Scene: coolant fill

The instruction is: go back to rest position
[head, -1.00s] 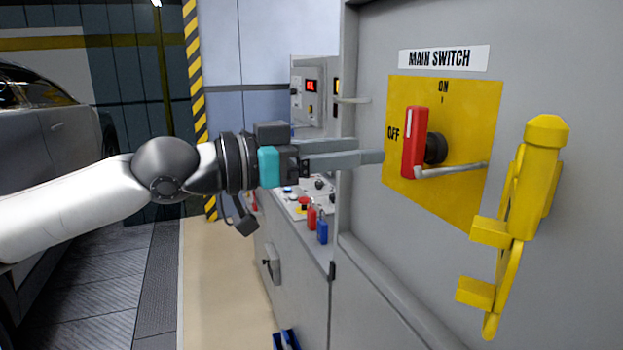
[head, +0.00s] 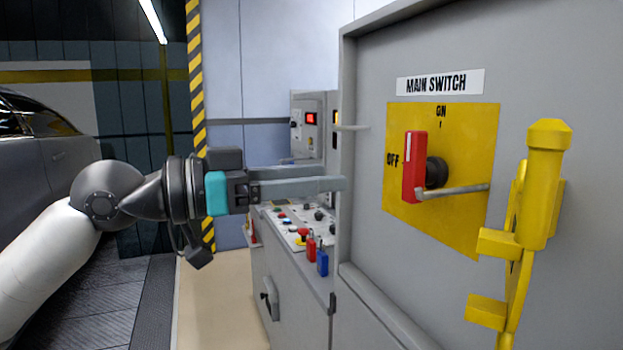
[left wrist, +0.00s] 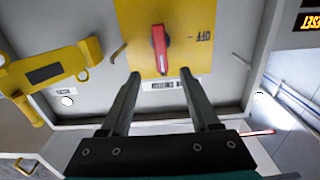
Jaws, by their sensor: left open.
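My left gripper (head: 338,186) reaches in from the left in the head view, its grey fingers pointing at the grey cabinet (head: 363,240). In the left wrist view its two fingers (left wrist: 160,78) are apart with nothing between them. The red switch handle (head: 414,166) stands upright on a yellow plate (head: 455,212) under the MAIN SWITCH label (head: 440,82). The handle also shows beyond the fingertips in the left wrist view (left wrist: 160,48). The gripper is clear of the handle, to its left in the head view. My right gripper is not in view.
A yellow bracket (head: 546,190) is at the right of the cabinet front. A control desk (head: 290,275) with buttons and red and blue padlocks (head: 322,262) is behind the gripper. A car (head: 45,150) stands at the left. Floor (head: 225,300) is open before the desk.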

